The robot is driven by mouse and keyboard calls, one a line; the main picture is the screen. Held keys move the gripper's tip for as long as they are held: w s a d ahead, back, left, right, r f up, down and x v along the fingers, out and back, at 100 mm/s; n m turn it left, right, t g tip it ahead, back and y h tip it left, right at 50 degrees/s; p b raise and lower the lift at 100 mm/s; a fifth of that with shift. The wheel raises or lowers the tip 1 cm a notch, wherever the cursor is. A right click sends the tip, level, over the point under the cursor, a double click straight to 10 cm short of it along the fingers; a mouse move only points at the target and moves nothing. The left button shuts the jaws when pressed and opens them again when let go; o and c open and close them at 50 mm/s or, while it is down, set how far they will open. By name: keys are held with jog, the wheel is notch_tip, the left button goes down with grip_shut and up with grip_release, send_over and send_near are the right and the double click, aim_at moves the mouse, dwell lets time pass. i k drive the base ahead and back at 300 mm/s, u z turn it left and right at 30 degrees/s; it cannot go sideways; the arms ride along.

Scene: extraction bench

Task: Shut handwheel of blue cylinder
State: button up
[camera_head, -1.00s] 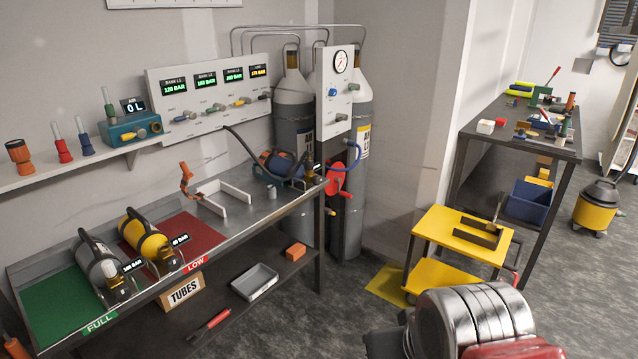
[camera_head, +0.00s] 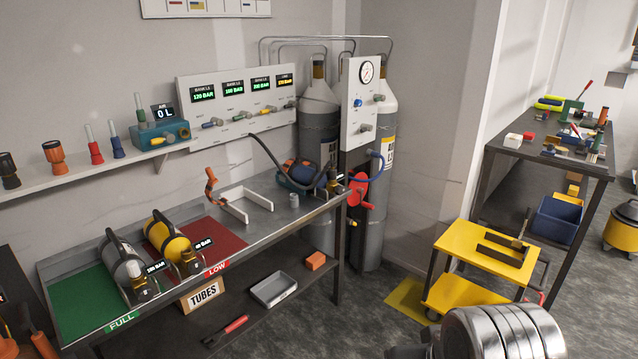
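The blue cylinder (camera_head: 303,173) lies at the far right end of the steel bench (camera_head: 265,222), below the gauge panel. A brass valve (camera_head: 334,185) is at its right end, with a dark hose running to it. The handwheel is too small to make out, so I cannot tell whether it is open or shut. A silver ribbed part of my arm shows at the bottom right, well away from the bench. My gripper is not in view.
A grey cylinder (camera_head: 122,262) and a yellow cylinder (camera_head: 165,236) lie on the bench's left. A red handwheel (camera_head: 358,190) stands beside the tall grey cylinders (camera_head: 374,235). A yellow cart (camera_head: 470,250) stands right.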

aim_at(340, 189)
jog(key=u, duration=0.3)
jog(key=i, duration=1.3)
jog(key=u, duration=0.45)
jog(key=i, duration=0.55)
jog(key=u, duration=0.1)
